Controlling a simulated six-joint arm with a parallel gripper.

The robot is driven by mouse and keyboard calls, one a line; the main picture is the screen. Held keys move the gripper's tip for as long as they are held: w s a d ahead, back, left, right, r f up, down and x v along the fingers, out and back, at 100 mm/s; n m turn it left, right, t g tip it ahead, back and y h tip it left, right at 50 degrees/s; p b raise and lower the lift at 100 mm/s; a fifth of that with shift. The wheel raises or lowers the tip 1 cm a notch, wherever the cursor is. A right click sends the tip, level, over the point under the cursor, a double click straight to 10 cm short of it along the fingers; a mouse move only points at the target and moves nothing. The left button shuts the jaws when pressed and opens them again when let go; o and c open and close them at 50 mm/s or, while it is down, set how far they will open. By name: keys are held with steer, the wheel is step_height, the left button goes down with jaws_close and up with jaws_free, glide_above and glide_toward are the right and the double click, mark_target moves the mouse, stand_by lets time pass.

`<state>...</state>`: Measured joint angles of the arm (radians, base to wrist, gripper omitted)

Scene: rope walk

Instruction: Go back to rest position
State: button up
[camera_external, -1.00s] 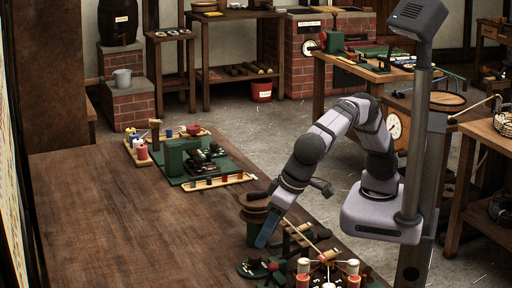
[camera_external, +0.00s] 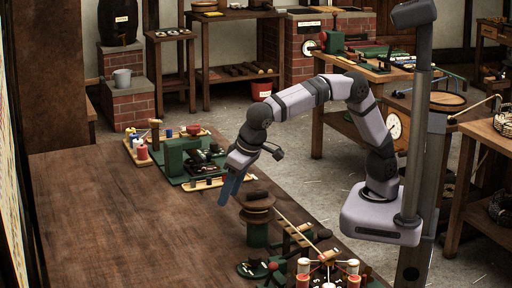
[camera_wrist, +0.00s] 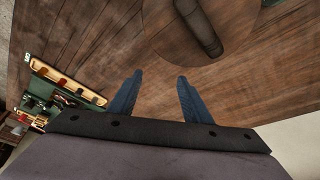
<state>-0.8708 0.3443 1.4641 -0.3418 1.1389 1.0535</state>
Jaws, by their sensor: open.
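My gripper (camera_external: 228,188) has blue fingers and hangs above the brown wooden table (camera_external: 110,220), to the left of a round wooden-topped stand on a green base (camera_external: 257,214). In the wrist view my gripper (camera_wrist: 158,98) has its two blue fingers apart, with nothing between them but bare tabletop beyond. The round wooden top (camera_wrist: 212,30) with a dark cylinder on it shows at the top of the wrist view.
A green machine on a board (camera_external: 185,158) stands at the table's back edge. A rig with red and cream spools (camera_external: 325,270) is at the front right. A black-and-green piece (camera_external: 262,270) lies beside it. The table's left and middle are clear.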

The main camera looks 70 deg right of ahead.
steer(key=s+d+f+g+p, duration=0.1)
steer(key=s+d+g+p, duration=0.15)
steer(key=d, duration=0.65)
steer(key=s+d+f+g+p, duration=0.15)
steer(key=s+d, duration=0.25)
steer(key=d, duration=0.6)
steer(key=s+d+f+g+p, duration=0.1)
steer(key=s+d+g, duration=0.15)
steer(key=d, duration=0.65)
steer(key=s+d+f+t+b, duration=0.1)
steer(key=s+d+f+b, duration=0.15)
steer(key=f, duration=0.35)
steer(key=s+d+f+t+b, duration=0.1)
steer(key=s+d+f+b, duration=0.1)
steer(key=s+f+b, duration=0.3)
step_height(320, 180, up, 14)
steer(key=w+p, duration=0.1)
steer(key=p, duration=1.6)
steer(key=shift+r+n, duration=0.25)
steer(key=shift+n, duration=0.15)
steer(key=shift+o, duration=0.5)
steer(key=shift+w, duration=0.1)
